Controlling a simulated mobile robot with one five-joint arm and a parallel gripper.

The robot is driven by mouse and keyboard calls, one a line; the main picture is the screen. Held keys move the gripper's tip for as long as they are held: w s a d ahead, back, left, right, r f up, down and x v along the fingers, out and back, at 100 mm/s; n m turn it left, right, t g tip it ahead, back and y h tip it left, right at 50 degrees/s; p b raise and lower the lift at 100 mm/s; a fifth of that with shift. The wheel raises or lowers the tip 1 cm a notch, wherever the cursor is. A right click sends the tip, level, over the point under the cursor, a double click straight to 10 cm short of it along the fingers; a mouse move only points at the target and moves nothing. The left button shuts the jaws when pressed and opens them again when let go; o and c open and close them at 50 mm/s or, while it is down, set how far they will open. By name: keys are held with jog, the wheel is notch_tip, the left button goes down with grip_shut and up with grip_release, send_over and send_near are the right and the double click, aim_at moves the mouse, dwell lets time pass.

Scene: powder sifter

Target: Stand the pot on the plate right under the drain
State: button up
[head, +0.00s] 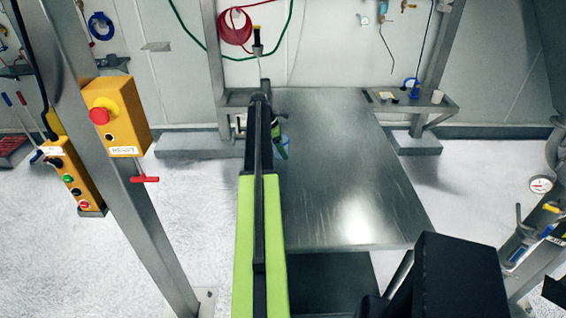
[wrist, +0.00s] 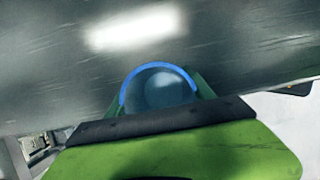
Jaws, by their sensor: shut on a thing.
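The pot is a small round vessel with a bright blue rim (wrist: 160,68) and a grey-blue inside. In the wrist view it sits between the green fingers of my gripper (wrist: 160,92), which is shut on it. In the head view only a small light-blue part of the pot (head: 286,139) shows beside my arm's end. A broad grey metal plate (head: 345,185) lies below and around it. I cannot tell whether the pot's base touches the plate. I cannot make out the drain in either view.
A yellow emergency-stop box (head: 128,125) is mounted on a steel post (head: 135,215) at left. A pressure gauge (head: 541,185) stands at far right. The plate's right half is bare.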

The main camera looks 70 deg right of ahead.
notch_tip(320, 180, down, 4)
jog(key=b, duration=0.4)
jog(key=shift+f, duration=0.2)
jog(key=shift+r, duration=0.25)
jog(key=shift+f, duration=0.1)
jog(key=o, duration=0.9)
jog(key=shift+f, duration=0.1)
jog(key=o, duration=0.5)
jog(key=shift+c, duration=0.2)
jog(key=shift+r, duration=0.2)
